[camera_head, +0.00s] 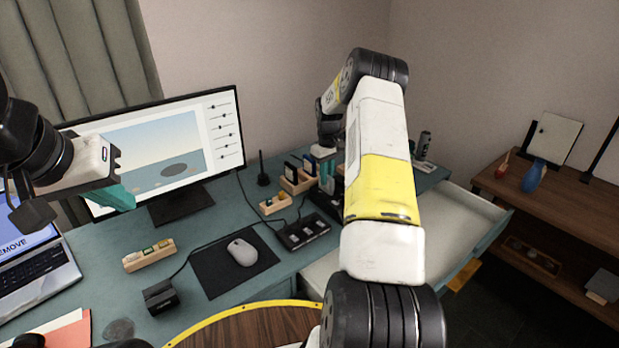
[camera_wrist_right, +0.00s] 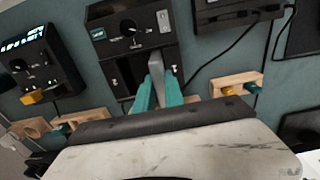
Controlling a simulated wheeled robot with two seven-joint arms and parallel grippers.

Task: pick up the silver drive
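The silver drive (camera_wrist_right: 157,66) shows in the right wrist view as a slim grey block at a black dock (camera_wrist_right: 128,72). The teal fingers of my right gripper (camera_wrist_right: 161,84) are close together on either side of it and appear shut on it. Whether the drive still sits in the dock's slot is hard to tell. In the head view my right gripper (camera_head: 327,172) points down at the back of the desk, partly hidden by my arm. My left gripper (camera_head: 112,194) hangs in front of the monitor, away from the drive; its finger gap does not show clearly.
Black devices and wooden holders (camera_wrist_right: 235,83) crowd around the right gripper. The desk also bears a monitor (camera_head: 165,150), mouse (camera_head: 242,252), laptop (camera_head: 35,280) and wooden block (camera_head: 149,256). An open white drawer (camera_head: 460,226) juts out at right. Dark cables cross the desk.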

